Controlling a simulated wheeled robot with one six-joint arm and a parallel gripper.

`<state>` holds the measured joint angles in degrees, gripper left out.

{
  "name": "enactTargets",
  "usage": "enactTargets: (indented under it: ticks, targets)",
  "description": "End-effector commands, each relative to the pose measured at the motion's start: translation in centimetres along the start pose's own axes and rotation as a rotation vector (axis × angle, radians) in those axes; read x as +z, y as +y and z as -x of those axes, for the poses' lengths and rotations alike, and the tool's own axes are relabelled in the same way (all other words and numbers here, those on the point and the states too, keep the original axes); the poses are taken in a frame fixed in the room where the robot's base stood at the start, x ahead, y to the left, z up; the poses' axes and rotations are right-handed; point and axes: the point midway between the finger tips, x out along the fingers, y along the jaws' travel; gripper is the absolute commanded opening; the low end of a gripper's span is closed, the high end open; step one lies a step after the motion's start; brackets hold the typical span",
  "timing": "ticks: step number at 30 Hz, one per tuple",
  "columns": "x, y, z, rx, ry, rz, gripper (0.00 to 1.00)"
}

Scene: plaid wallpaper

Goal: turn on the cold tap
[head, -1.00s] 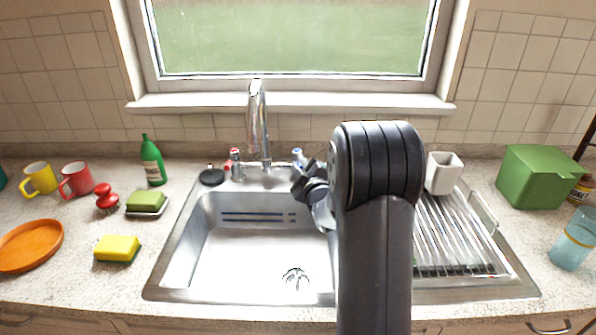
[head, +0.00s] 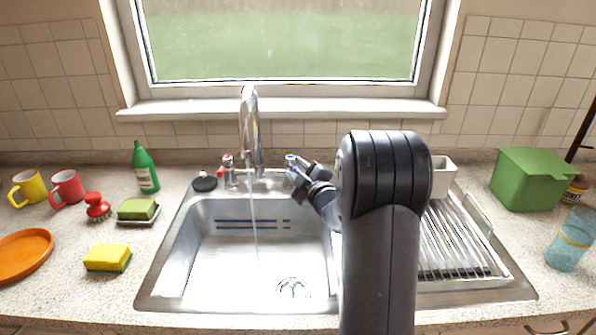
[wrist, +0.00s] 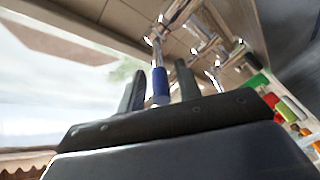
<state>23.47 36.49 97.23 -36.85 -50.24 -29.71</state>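The cold tap (head: 291,160) has a blue-marked handle and stands at the back of the sink, right of the spout (head: 249,125). In the wrist view its blue part (wrist: 160,84) sits between my two fingers. My gripper (head: 303,170) is at the cold tap, its fingers apart with a small gap beside the handle. A thin stream of water (head: 254,225) falls from the spout into the sink basin (head: 215,265). The red-marked hot tap (head: 228,168) stands left of the spout. My arm hides part of the sink's right side.
A drying rack (head: 455,240) with a white holder (head: 442,178) lies right of the basin. A green box (head: 535,178) and a blue glass (head: 570,240) stand farther right. A green bottle (head: 145,168), mugs, a sponge (head: 107,257) and an orange plate (head: 22,255) are at left.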

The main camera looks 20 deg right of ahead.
Motion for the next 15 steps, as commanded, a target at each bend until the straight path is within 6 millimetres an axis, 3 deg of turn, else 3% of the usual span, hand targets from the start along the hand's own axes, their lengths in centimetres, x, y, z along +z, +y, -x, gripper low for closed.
enactTargets:
  ticks: [9,15]
  targets:
    - [0.1,-0.1,0.2,-0.001,-0.002,-0.001,0.37]
    - [0.2,-0.2,2.6,0.000,-0.003,0.000,0.37]
